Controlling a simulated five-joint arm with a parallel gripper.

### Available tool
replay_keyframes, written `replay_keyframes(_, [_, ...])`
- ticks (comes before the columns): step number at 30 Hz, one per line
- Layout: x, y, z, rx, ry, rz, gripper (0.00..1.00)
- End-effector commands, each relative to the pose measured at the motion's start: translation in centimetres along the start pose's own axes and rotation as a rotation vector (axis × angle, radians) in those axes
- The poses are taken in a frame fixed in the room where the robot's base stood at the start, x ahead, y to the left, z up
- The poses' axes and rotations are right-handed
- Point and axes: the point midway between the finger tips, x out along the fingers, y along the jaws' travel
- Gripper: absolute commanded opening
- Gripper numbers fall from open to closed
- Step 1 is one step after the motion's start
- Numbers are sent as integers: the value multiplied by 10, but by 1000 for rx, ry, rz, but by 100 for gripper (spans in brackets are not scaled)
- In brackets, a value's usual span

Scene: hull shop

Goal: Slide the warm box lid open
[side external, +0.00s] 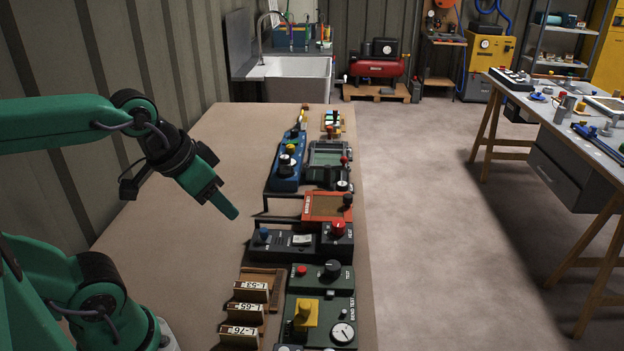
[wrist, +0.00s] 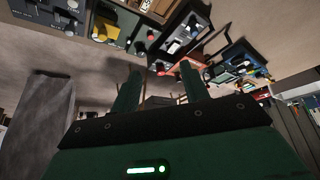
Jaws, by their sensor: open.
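An orange-red box (side external: 318,215) with a tan top panel and a dark knob at its right lies on the bench, among the panel units; it appears to be the warm box. The tan panel covers most of its top, and I cannot tell whether this lid is slid at all. My gripper (side external: 234,212) is in the air to the left of the box, tilted down toward the bench and touching nothing. In the wrist view my gripper (wrist: 160,78) has two green fingers apart with nothing between them. An orange-red part of the box (wrist: 184,66) shows beyond the fingertips, partly hidden.
A dark panel with a red knob (side external: 290,242) stands just nearer than the box. A blue unit (side external: 286,172) and a grey unit (side external: 328,154) stand beyond. Labelled blocks (side external: 248,308) and a green test panel (side external: 320,305) are at the front. The bench's left side (side external: 190,250) is clear.

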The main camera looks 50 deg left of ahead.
Motion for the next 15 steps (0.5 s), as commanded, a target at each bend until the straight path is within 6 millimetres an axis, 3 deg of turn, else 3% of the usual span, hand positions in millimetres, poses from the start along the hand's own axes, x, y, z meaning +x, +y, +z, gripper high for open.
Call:
replay_keyframes(8, [-2,-1,-26,0,-35,-2,45])
replay_keyframes(15, [1,-3,-71,0,-91,-4,45])
